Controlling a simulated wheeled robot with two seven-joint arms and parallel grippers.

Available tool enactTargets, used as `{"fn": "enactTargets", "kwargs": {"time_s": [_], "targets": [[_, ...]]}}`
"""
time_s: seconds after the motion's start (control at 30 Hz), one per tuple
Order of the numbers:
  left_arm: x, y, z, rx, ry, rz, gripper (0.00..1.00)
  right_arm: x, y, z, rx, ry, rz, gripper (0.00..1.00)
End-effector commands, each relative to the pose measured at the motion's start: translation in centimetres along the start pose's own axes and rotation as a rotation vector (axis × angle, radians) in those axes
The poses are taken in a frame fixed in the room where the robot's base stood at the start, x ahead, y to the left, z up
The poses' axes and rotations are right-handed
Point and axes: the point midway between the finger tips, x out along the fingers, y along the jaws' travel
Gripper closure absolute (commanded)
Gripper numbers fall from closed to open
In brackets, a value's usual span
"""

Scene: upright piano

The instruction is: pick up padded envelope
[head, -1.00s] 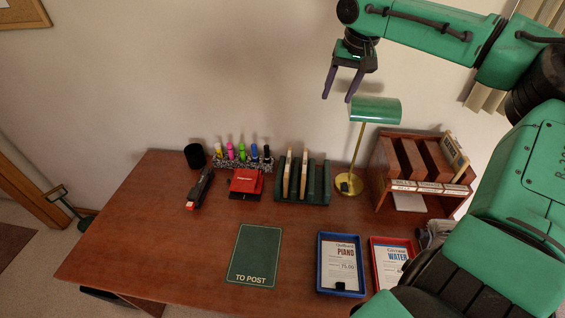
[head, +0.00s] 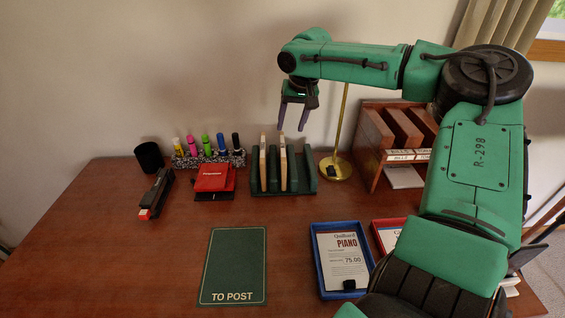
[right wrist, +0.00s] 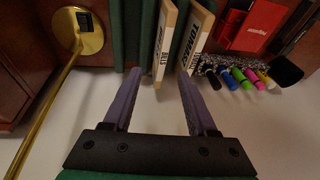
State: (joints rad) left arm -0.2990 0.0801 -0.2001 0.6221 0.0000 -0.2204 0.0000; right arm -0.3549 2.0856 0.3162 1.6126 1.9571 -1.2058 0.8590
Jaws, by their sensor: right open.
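I cannot make out a padded envelope for certain. Two thin, tan-edged upright pieces, a left one (head: 263,160) and a right one (head: 283,166), stand in the slots of a dark green rack (head: 308,178). In the right wrist view they show dark lettering on their pale edges, one piece (right wrist: 164,40) left of the other (right wrist: 196,38). My right gripper (head: 291,127) is open and empty, pointing down above the rack. In the right wrist view its purple fingers (right wrist: 157,82) lie near the ends of these pieces, with nothing held. My left gripper is out of view.
A green mat marked TO POST (head: 236,260) lies at the front. Blue (head: 318,270) and red (head: 380,239) trays are to its right. A red item (head: 214,178), stapler (head: 156,193) and markers stand left.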

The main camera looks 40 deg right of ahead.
Motion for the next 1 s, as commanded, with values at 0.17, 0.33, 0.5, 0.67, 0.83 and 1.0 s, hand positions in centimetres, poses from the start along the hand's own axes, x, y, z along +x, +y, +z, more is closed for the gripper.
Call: {"fn": "enactTargets", "kwargs": {"time_s": [0.17, 0.33, 0.5, 0.67, 0.83, 1.0], "targets": [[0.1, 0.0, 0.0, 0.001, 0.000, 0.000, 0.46, 3.3, 0.0, 0.0, -0.001, 0.000, 0.002, 0.42], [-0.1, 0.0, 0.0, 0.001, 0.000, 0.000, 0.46, 5.9, -0.3, -0.1, -0.002, -0.001, 0.006, 0.42], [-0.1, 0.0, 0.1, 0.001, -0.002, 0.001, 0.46, 8.6, -0.4, -0.1, -0.001, 0.001, 0.003, 0.42], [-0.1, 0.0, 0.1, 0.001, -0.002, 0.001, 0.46, 8.8, -0.5, -0.2, 0.000, 0.003, 0.000, 0.42], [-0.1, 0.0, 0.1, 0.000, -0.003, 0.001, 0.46, 8.7, -0.5, -0.2, 0.000, 0.002, 0.000, 0.88], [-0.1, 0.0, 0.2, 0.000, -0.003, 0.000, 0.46, 8.7, -0.5, -0.2, 0.000, 0.002, 0.000, 1.00]]}}
